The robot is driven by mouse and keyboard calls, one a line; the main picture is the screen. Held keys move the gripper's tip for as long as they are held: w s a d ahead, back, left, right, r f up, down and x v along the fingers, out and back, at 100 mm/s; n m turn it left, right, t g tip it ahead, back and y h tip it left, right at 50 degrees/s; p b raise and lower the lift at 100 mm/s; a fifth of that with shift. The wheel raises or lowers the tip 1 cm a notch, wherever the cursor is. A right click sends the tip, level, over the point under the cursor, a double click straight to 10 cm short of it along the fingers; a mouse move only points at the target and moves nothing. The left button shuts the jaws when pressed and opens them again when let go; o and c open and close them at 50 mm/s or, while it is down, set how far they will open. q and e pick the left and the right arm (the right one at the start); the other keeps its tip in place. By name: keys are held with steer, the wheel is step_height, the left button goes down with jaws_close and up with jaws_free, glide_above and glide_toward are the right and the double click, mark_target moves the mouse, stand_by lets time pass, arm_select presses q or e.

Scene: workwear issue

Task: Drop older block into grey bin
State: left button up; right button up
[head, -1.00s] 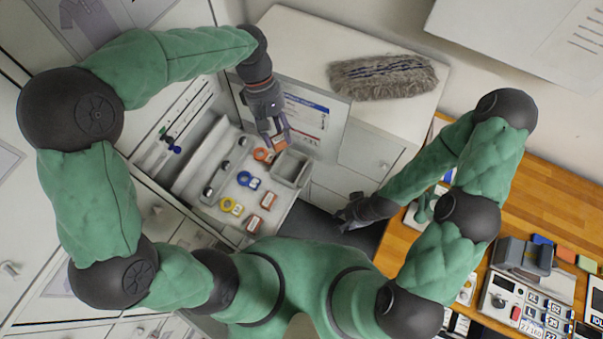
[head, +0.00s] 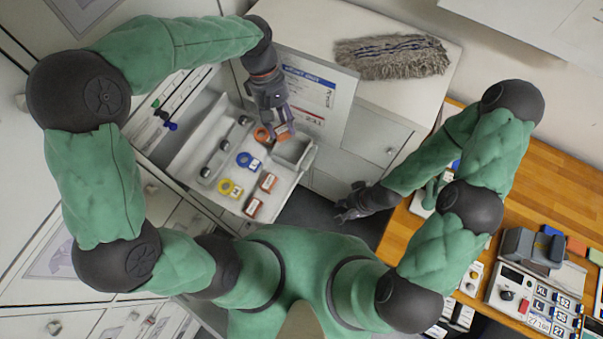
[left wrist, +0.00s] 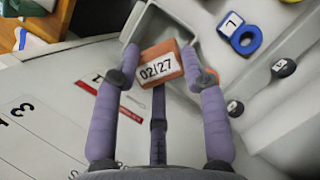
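My left gripper (head: 282,130) is shut on an orange-red block (left wrist: 160,64) with a white label reading 02/27. The block is between its fingertips in the left wrist view (left wrist: 160,60), and it also shows in the head view (head: 282,136). The grey bin (head: 299,156) is a small open box at the drawer's right end, just beside and below the held block. Its rim also shows in the left wrist view (left wrist: 138,22). Two similar red blocks, a nearer one (head: 252,207) and a farther one (head: 268,181), lie in the drawer, labels too small to read. My right gripper (head: 352,203) looks open and empty, away from the drawer.
The open drawer (head: 208,197) also holds orange (head: 261,134), blue (head: 245,160) and yellow (head: 226,187) rings and several dark knobs. A printed sign (head: 312,88) stands behind the bin. A fluffy grey duster (head: 391,56) lies on the cabinet top. A wooden desk (head: 530,190) is at right.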

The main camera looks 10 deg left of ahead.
arm_select(q)
steer(key=o, duration=0.5)
step_height(320, 180, up, 10)
stand_by(0.5)
stand_by(0.4)
